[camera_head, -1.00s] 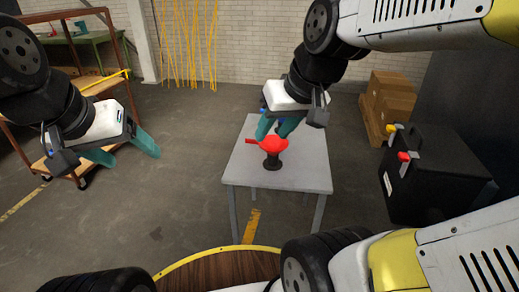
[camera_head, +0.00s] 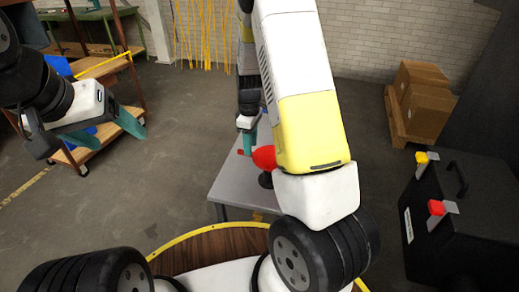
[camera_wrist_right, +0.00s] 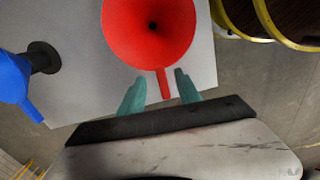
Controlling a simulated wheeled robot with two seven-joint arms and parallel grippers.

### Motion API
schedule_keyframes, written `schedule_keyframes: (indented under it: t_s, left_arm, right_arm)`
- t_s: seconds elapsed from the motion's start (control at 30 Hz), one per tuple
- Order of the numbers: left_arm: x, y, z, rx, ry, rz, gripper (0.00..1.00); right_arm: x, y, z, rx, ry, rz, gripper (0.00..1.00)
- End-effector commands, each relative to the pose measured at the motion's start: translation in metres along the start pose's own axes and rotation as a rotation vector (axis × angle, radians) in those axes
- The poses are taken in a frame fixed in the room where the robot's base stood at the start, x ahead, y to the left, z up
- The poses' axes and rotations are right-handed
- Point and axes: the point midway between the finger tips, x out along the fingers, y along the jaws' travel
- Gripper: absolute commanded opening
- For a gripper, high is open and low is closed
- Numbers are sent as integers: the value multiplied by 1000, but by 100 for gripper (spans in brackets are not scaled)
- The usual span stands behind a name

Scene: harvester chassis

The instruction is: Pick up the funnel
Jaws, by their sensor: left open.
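A red funnel (camera_head: 264,157) sits on a dark stand on a small grey table (camera_head: 236,186), partly hidden by my right arm in the head view. In the right wrist view the red funnel (camera_wrist_right: 150,30) shows its wide mouth, and its narrow red tab points between my fingers. My right gripper (camera_wrist_right: 160,88) is open, one teal finger on each side of the tab with gaps showing. It also shows at the funnel's left side in the head view (camera_head: 247,142). My left gripper (camera_head: 108,130) is open and empty, off to the left, away from the table.
A blue funnel (camera_wrist_right: 14,80) and a black stand (camera_wrist_right: 43,57) are at the left of the right wrist view. A black case (camera_head: 465,215) stands at right, cardboard boxes (camera_head: 420,98) behind it. A wooden shelf cart (camera_head: 100,70) stands at left. Floor between is clear.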

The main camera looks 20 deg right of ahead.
Motion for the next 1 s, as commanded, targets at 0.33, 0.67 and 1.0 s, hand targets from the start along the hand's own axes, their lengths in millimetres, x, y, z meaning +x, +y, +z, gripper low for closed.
schedule_keyframes:
  t_s: [0.33,0.67,1.0]
  left_arm:
    - [0,0,0,0,0,0,73]
    - [0,0,0,0,0,0,73]
    - [0,0,0,0,0,0,73]
  right_arm:
    - [43,-1,0,-2,-5,-3,40]
    - [75,-1,-2,0,-1,-1,40]
    - [74,-1,-2,0,-1,-1,7]
